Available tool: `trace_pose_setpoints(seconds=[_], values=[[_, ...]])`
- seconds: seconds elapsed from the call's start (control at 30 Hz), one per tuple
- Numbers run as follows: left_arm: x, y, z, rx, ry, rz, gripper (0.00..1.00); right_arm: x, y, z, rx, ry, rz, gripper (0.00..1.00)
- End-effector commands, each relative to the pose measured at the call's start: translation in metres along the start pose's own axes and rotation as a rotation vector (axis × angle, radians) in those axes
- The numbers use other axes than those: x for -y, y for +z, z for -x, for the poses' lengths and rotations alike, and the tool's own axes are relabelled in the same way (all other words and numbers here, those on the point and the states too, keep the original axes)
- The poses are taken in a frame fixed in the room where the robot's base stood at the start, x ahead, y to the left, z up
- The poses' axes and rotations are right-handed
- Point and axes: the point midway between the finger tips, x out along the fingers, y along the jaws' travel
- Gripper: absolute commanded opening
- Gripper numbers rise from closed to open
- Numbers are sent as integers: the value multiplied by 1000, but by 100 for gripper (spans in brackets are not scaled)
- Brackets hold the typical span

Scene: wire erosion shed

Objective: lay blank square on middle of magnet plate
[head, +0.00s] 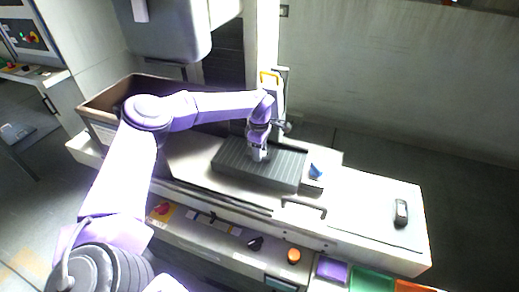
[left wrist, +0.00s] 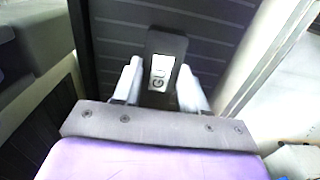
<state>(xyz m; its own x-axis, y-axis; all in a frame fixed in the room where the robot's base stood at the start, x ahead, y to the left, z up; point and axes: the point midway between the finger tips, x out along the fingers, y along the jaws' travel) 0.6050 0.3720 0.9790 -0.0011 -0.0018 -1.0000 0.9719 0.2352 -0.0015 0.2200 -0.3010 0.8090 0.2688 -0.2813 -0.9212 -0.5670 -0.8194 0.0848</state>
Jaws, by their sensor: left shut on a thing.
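The magnet plate (head: 284,169) is a dark grey ribbed slab on the white machine bed. It also fills the background of the left wrist view (left wrist: 112,35). My left gripper (head: 259,154) points down over the plate, near its middle. In the left wrist view the gripper (left wrist: 161,82) is shut on the blank (left wrist: 168,44), a dark block with a white lettered label. The blank lies between the two pale fingers. In the head view the gripper mostly hides it. I cannot tell whether the blank touches the plate. My right gripper is not in view.
A yellow-topped upright fixture (head: 270,78) stands just behind the plate. A small blue item (head: 316,169) sits at the plate's right end. A brown-rimmed bin (head: 98,105) is at left. A dark device (head: 401,212) lies on the right bed, otherwise clear. Coloured trays (head: 371,279) stand in front.

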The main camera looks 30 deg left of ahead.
Motion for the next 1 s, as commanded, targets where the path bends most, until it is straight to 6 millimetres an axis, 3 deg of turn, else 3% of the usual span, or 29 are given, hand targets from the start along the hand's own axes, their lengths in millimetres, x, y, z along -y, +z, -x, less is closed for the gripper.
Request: trace_pose_setpoints(seconds=[0.17, 0.2, 0.27, 0.53, 0.67, 1.0], values=[[0, 0, -4, 1, 1, 0, 0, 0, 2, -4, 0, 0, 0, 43], [0, 0, -3, 0, 0, 0, 52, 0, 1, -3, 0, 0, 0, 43], [0, 0, -3, 0, 0, 0, 68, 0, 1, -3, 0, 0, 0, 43], [0, 0, -2, 0, 0, 0, 68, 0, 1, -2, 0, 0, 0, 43], [-1, 0, 9, 1, 5, -1, 68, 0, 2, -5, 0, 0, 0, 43], [0, 1, 92, 0, 5, -1, 68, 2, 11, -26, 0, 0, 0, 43]])
